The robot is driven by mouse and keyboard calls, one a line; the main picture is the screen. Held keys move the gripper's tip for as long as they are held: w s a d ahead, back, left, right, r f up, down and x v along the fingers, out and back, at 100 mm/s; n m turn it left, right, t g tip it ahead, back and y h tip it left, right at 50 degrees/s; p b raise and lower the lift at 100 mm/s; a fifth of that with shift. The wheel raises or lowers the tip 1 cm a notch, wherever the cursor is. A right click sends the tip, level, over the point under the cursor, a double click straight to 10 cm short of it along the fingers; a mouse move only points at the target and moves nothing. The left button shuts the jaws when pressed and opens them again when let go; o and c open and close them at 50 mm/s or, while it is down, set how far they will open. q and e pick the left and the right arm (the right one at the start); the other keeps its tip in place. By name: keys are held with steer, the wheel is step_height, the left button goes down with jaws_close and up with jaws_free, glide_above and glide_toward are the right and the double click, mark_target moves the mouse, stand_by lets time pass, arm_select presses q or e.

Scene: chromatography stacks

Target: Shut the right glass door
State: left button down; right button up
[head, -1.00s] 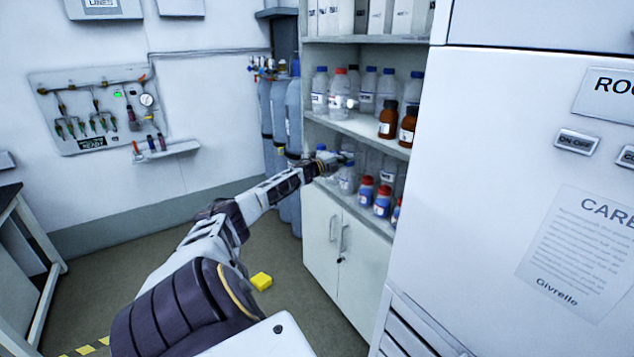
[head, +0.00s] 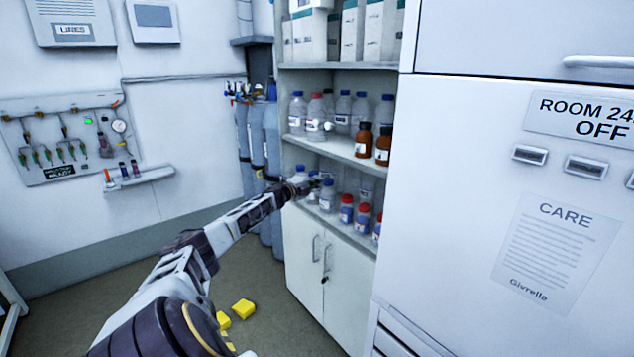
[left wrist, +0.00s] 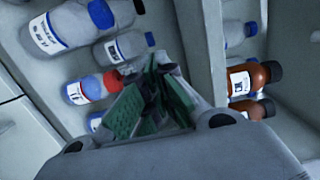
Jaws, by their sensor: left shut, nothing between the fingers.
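The tall white cabinet (head: 340,146) has bottle shelves above and solid lower doors (head: 318,262) that look shut. I cannot make out the right glass door's pane or edges. A small pale knob-like spot (head: 327,126) shows before the upper bottles; I cannot tell what it belongs to. My left gripper (head: 316,183) is at the lower bottle shelf, small and partly lost against the bottles. In the left wrist view its green-padded fingers (left wrist: 152,100) are shut and empty, with bottles beyond. I cannot tell whether they touch anything. My right gripper is not in view.
Red-capped bottles (head: 362,217) and brown bottles (head: 383,145) stand on the shelves. A large white appliance (head: 450,180) stands close on the right. Gas cylinders (head: 270,150) stand left of the cabinet. Yellow blocks (head: 243,308) lie on the otherwise open floor.

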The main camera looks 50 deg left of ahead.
arm_select(q)
steer(key=s+a+b, duration=0.1)
steer(key=s+a, duration=0.6)
steer(key=shift+b, duration=0.35)
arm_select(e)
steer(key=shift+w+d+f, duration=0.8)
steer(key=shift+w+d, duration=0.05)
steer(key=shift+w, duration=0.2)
